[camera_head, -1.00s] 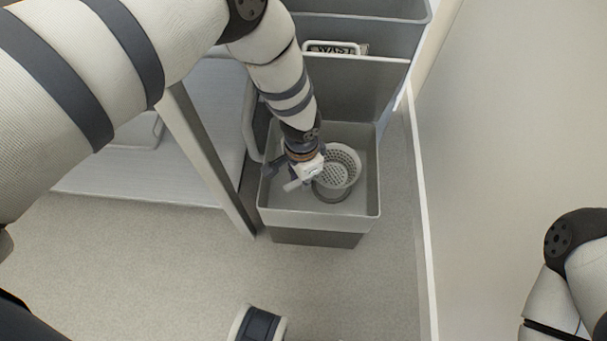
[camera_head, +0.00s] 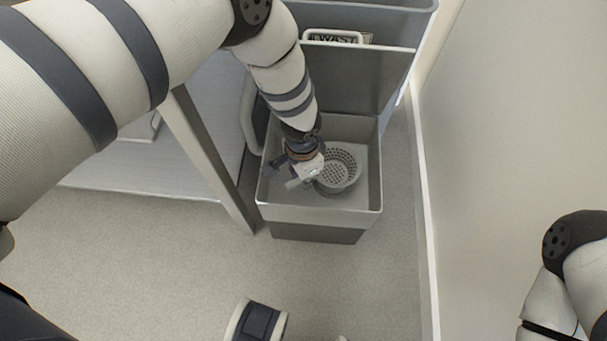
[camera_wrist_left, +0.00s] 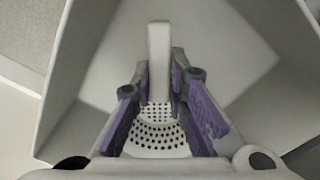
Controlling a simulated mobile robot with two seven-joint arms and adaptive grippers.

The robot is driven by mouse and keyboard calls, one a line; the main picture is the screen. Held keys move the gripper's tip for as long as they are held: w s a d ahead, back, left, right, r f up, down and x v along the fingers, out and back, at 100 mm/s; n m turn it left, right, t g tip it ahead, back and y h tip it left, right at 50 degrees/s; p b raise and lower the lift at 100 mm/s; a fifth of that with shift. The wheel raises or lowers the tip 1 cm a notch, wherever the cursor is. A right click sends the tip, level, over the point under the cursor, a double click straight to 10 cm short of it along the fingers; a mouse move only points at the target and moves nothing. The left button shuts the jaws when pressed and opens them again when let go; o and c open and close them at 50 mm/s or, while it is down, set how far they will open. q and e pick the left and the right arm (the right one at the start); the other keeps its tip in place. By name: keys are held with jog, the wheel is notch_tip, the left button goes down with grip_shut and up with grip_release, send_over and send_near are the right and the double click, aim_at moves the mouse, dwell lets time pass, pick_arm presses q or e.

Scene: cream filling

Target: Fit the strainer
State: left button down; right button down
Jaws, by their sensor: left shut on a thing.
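The strainer is a pale, round perforated basket (camera_head: 338,170) inside the open grey bin (camera_head: 318,214), low near its floor. My left gripper (camera_head: 303,172) reaches down into the bin at the basket's left side. In the left wrist view the gripper (camera_wrist_left: 160,78) is shut on the strainer's pale bar-like handle (camera_wrist_left: 158,50), with the perforated part (camera_wrist_left: 158,136) showing between the fingers. The strainer's underside is hidden, so I cannot tell whether it is fully seated. My right gripper is not in view.
A grey post (camera_head: 207,158) and white panel (camera_head: 150,178) are close on the left. A wall (camera_head: 500,130) is on the right. Floor in front is mostly clear.

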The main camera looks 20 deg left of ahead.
pick_arm(q)
jog(key=shift+f+b, duration=1.05)
jog(key=shift+f, duration=0.65)
jog(key=shift+f, duration=0.15)
jog(key=c, duration=1.5)
grip_release()
notch_tip(320, 180, up, 7)
jog(key=p, duration=0.4)
jog(key=shift+p, duration=0.4)
